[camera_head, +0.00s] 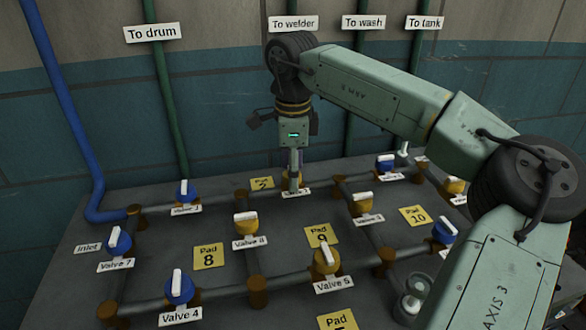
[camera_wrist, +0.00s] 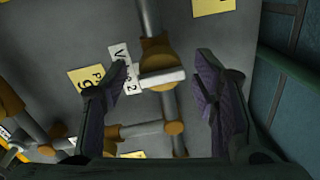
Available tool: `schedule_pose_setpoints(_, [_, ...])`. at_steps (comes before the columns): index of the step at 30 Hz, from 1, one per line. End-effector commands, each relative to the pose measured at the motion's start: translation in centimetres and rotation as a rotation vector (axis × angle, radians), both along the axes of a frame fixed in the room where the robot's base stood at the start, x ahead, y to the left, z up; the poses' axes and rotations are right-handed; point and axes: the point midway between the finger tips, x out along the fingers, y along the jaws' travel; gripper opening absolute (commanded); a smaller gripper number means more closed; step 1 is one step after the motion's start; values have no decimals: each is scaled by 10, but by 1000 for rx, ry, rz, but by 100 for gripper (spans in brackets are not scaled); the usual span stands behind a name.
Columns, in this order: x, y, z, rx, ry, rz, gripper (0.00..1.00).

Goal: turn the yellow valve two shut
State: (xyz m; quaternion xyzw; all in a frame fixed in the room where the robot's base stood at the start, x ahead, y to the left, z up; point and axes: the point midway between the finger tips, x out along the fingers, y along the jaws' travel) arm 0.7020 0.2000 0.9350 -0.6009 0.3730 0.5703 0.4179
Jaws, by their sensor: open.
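Valve 2 is a yellow-brown valve (camera_wrist: 157,52) with a white bar handle (camera_wrist: 162,79) in the middle of the wrist view. The handle lies roughly across the pipe there. A tilted white label (camera_wrist: 124,68) beside it reads Valve 2, partly covered by a finger. My gripper (camera_wrist: 165,90) is open, one finger left of the handle and one right, with gaps to both ends. In the head view my gripper (camera_head: 294,168) points down over the valve and hides most of it. I cannot tell the height of the fingertips relative to the handle.
Yellow Valve 5 (camera_head: 326,260) and Valve 8 (camera_head: 246,226) stand nearer, with blue Valve 4 (camera_head: 179,288) at front left. Pipes (camera_head: 225,290) link the valves across the grey table. Vertical pipes (camera_head: 165,90) run along the wall behind.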

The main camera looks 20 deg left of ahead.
Motion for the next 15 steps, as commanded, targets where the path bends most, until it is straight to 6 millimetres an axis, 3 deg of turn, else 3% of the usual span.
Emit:
schedule_pose_setpoints(7, [-1,0,20,0,-3,-1,54])
schedule_pose_setpoints(15, [-5,-2,77,0,-3,-2,54])
